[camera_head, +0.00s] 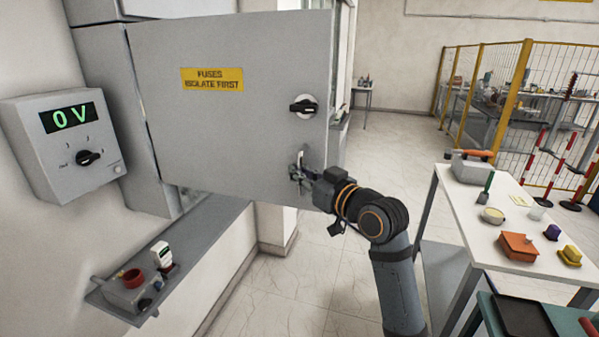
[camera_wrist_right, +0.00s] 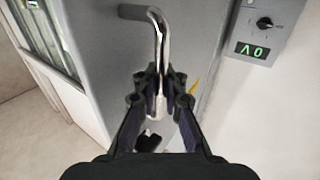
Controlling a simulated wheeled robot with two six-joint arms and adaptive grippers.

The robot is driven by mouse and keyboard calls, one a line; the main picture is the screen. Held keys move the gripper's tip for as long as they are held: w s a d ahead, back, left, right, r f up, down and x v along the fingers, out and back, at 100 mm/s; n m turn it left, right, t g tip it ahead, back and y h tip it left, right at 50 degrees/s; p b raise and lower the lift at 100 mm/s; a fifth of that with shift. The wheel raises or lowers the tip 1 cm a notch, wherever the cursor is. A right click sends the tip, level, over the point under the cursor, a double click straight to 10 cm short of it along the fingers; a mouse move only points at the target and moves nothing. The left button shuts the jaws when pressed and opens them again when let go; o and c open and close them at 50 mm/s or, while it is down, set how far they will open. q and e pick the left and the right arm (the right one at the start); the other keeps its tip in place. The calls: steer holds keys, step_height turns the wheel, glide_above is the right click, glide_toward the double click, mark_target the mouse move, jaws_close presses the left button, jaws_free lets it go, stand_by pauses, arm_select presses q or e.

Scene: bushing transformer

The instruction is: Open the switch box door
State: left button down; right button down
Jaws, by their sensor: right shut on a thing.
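The switch box door (camera_head: 225,110) is a grey panel with a yellow label reading "FUSES ISOLATE FIRST" (camera_head: 212,79). It stands partly open, swung out from the grey box (camera_head: 120,115) behind its left edge. A black rotary knob (camera_head: 303,106) sits near its right edge. My right gripper (camera_head: 303,172) is at the door's lower right, shut on the metal door handle. In the right wrist view the bent chrome handle (camera_wrist_right: 158,45) runs down between the fingers of my right gripper (camera_wrist_right: 160,88). My left gripper is not in view.
A wall meter (camera_head: 62,145) reading 0 V is left of the box. A grey shelf (camera_head: 187,236) below the door holds small items. A white table (camera_head: 455,190) with several objects stands at right. Yellow fencing (camera_head: 519,70) is behind it. The floor (camera_head: 290,290) below the door is clear.

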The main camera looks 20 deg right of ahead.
stand_by(0.3)
steer(key=c, duration=1.9)
jaws_free()
steer(key=o, duration=0.5)
steer(key=shift+s+d, duration=0.15)
steer(key=shift+d, duration=0.2)
steer(key=shift+a, duration=0.1)
steer(key=v, duration=0.7)
steer(key=shift+s, duration=0.15)
